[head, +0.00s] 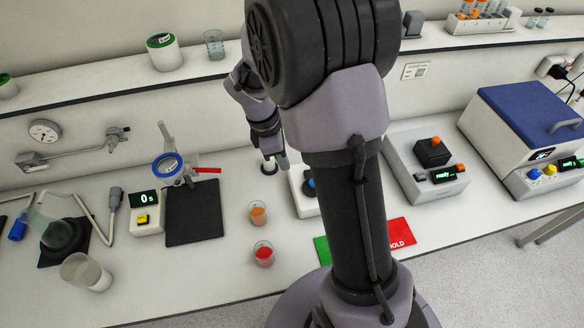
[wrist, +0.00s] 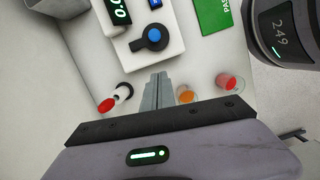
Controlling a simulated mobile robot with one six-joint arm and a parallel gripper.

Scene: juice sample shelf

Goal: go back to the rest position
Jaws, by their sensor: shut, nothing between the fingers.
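My gripper (wrist: 158,90) is shut and empty, with its grey fingers pressed together in the wrist view. It is over the white bench. In the head view my arm crosses the middle of the picture and hides part of the bench behind it. A beaker with orange juice (head: 257,214) and a beaker with red juice (head: 263,253) stand on the bench. In the wrist view the orange beaker (wrist: 186,95) is just right of the fingers, and the red beaker (wrist: 228,82) is further right. Whether the fingers touch anything is not clear.
A white device with a black round pad (wrist: 150,38) lies beyond the fingers. A small red-topped item (wrist: 108,104) is at their left. Green (head: 322,250) and red (head: 401,233) cards lie near the front edge. A blue-lidded machine (head: 530,112) stands right. A shelf (head: 110,82) runs behind.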

